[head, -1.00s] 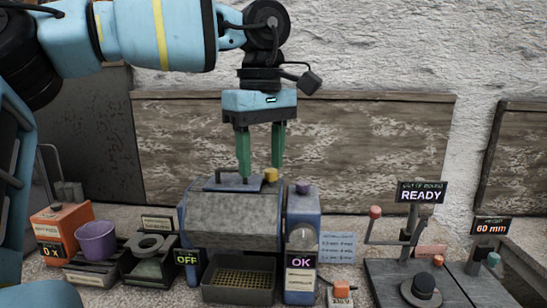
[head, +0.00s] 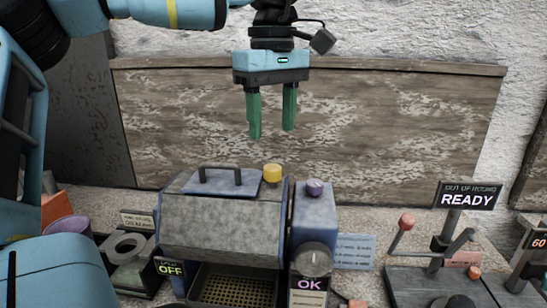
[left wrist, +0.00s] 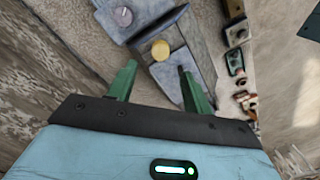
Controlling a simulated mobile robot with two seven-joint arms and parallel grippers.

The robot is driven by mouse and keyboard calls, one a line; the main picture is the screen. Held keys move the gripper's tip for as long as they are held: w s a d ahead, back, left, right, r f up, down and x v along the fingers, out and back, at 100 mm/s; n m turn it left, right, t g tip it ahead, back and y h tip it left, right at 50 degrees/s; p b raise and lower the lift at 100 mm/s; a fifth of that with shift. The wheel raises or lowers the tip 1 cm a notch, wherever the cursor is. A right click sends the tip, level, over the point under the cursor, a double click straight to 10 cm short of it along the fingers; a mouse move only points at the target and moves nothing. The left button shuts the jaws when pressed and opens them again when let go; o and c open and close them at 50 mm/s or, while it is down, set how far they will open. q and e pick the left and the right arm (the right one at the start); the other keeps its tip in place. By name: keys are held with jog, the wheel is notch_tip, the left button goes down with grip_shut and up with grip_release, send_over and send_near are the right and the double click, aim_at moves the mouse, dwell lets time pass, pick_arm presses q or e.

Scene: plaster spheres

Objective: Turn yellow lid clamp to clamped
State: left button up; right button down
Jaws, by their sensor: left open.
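The yellow lid clamp (head: 272,173) is a round knob on the top right of a grey-blue machine (head: 222,227). It stands beside the lid (head: 222,182) with its dark handle. In the left wrist view the yellow knob (left wrist: 160,50) shows just beyond and between my fingertips. My left gripper (head: 272,132) is open and empty, pointing down above the machine, with a gap between its green fingers and the knob. The left gripper (left wrist: 156,68) also fills the lower part of the wrist view. My right gripper is not in view.
A READY station (head: 466,196) with levers stands further right. A wooden panel (head: 400,120) is behind. Small trays and a purple cup (head: 66,229) lie left.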

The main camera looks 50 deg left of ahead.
aim_at(272, 167)
pick_arm(q)
jog(key=shift+s+d+f, duration=0.1)
jog(key=shift+s+f, duration=0.05)
jog(key=shift+f, duration=0.4)
notch_tip(272, 167, down, 7)
jog(key=shift+r, duration=0.15)
jog(key=c, duration=1)
jog(key=shift+o, duration=0.2)
